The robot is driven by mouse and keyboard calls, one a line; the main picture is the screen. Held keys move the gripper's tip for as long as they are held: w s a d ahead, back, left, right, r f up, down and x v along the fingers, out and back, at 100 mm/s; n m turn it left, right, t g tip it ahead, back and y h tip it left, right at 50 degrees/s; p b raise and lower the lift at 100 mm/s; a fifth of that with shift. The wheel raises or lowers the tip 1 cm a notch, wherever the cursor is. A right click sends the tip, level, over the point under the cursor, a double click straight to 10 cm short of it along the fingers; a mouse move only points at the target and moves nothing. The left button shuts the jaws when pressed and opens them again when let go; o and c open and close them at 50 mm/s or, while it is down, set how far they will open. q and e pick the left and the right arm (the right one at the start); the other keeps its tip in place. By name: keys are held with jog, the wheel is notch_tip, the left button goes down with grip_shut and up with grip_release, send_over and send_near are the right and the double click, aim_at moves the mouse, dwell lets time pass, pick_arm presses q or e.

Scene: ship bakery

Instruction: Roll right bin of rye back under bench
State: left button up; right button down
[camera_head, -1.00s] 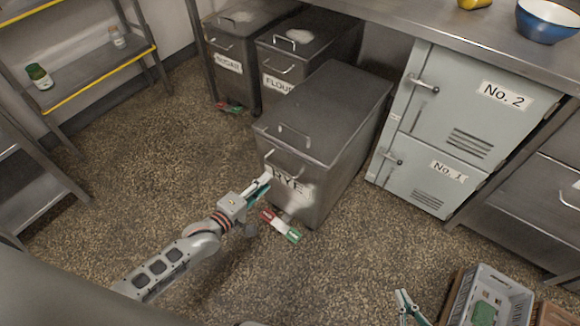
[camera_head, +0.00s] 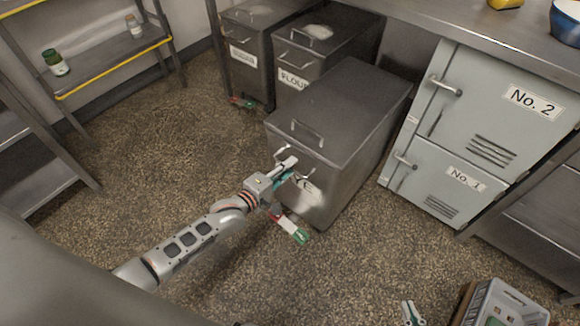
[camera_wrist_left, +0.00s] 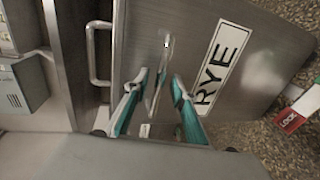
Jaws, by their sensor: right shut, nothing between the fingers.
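The grey metal RYE bin (camera_head: 345,105) stands out from the bench, right of the other two bins. My left gripper (camera_head: 290,169) is at its front, beside the RYE label. In the left wrist view the gripper (camera_wrist_left: 160,80) is open, with the bin's front handle (camera_wrist_left: 166,48) between its two teal fingers; contact cannot be made out. The lid handle (camera_wrist_left: 92,52) shows to the left there. A red, white and green lock pedal (camera_head: 291,229) is at the bin's foot. My right gripper (camera_head: 411,312) is shut and empty at the bottom edge.
The SUGAR bin (camera_head: 245,60) and FLOUR bin (camera_head: 310,50) stand under the bench (camera_head: 440,28). A locker (camera_head: 455,130) stands right of the RYE bin. A crate (camera_head: 505,300) is at bottom right. A shelf rack (camera_head: 105,72) is at left; the floor between is clear.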

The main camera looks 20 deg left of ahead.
pick_arm(q)
jog(key=shift+w+d, duration=0.1)
jog(key=shift+w, duration=0.25)
grip_shut()
